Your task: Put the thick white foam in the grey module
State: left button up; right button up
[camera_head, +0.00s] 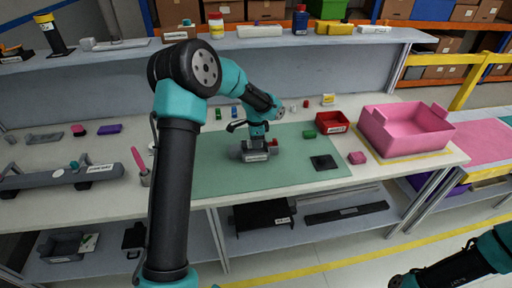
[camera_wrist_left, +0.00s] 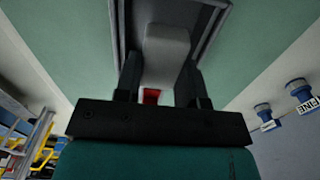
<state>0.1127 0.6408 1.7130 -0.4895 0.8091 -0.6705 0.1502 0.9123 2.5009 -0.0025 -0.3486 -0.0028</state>
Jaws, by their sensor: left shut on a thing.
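The grey module (camera_head: 247,156) lies on the green mat, under my left gripper (camera_head: 257,138). In the left wrist view, the module's dark grey rim (camera_wrist_left: 212,22) surrounds a pale grey-white block, the thick white foam (camera_wrist_left: 167,45). The fingers of my left gripper (camera_wrist_left: 160,78) are shut on the foam's near end. The foam appears within the module's outline; how deep it sits cannot be told. In the head view the foam is hidden behind the gripper. My right gripper (camera_head: 402,281) is at the bottom right, away from the table, its fingers unclear.
A red bin (camera_head: 331,122) and a large pink crate (camera_head: 405,134) stand farther right. A long grey part (camera_head: 70,175) lies left. The green mat's front (camera_head: 225,183) is clear.

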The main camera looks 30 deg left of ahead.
pick_arm(q)
jog(key=shift+f, duration=1.75)
jog(key=shift+f, duration=0.1)
jog(key=o, duration=0.6)
notch_tip(320, 180, up, 12)
jog(key=shift+r, duration=0.15)
